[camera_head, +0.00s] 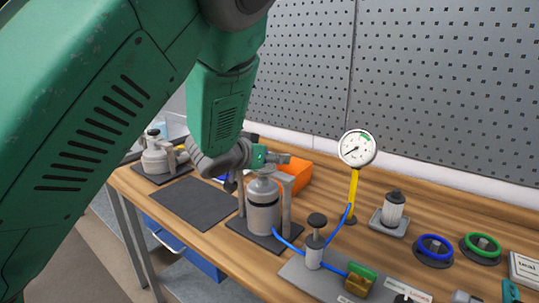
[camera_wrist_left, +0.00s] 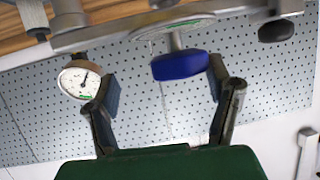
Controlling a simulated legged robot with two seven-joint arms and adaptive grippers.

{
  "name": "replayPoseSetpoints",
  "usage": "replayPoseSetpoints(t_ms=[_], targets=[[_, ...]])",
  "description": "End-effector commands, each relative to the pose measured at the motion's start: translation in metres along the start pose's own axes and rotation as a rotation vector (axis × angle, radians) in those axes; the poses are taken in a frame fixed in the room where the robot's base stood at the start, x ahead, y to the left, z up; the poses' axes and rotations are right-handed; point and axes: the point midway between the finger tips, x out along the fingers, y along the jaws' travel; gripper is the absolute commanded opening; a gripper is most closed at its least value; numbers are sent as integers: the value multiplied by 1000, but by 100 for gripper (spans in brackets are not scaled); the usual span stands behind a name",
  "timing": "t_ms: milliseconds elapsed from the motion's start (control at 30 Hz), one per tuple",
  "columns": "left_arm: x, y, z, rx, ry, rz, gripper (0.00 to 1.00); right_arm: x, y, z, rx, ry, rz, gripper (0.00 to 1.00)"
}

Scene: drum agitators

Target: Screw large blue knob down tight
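The large blue knob (camera_wrist_left: 180,65) shows in the left wrist view, below a round metal disc and bar in the picture. I cannot make it out in the head view, where my arm and gripper cover that area. My left gripper (camera_head: 277,158) is at the top of the metal drum agitator (camera_head: 263,207) in the head view. In the left wrist view the fingers of my left gripper (camera_wrist_left: 165,88) are apart, one on each side of the knob. The right finger is close to the knob; I cannot tell if it touches. A gap shows at the left finger. My right gripper is not in view.
A pressure gauge (camera_head: 357,148) on a yellow stem stands right of the agitator. A black-knobbed valve (camera_head: 316,240) with blue hoses stands in front. An orange bin (camera_head: 297,172) is behind. A dark mat (camera_head: 194,202) is bare at left. A pegboard (camera_head: 440,80) backs the bench.

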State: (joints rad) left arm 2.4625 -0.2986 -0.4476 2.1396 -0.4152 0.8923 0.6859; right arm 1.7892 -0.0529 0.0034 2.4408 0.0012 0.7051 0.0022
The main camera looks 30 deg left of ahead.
Motion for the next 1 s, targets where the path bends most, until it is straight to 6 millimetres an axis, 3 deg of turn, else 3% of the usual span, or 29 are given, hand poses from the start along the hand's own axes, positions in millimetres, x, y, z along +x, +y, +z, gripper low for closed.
replayPoseSetpoints(t_ms=[267,300,400,467,1000], targets=[[4,-5,3,-7,1,11,63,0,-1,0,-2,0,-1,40],[4,-4,2,-6,1,11,56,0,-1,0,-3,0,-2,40],[3,0,1,-2,1,7,22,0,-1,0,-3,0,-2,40],[2,0,0,-2,1,2,11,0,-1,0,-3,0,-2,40],[0,-1,-2,-2,7,6,11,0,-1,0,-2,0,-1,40]])
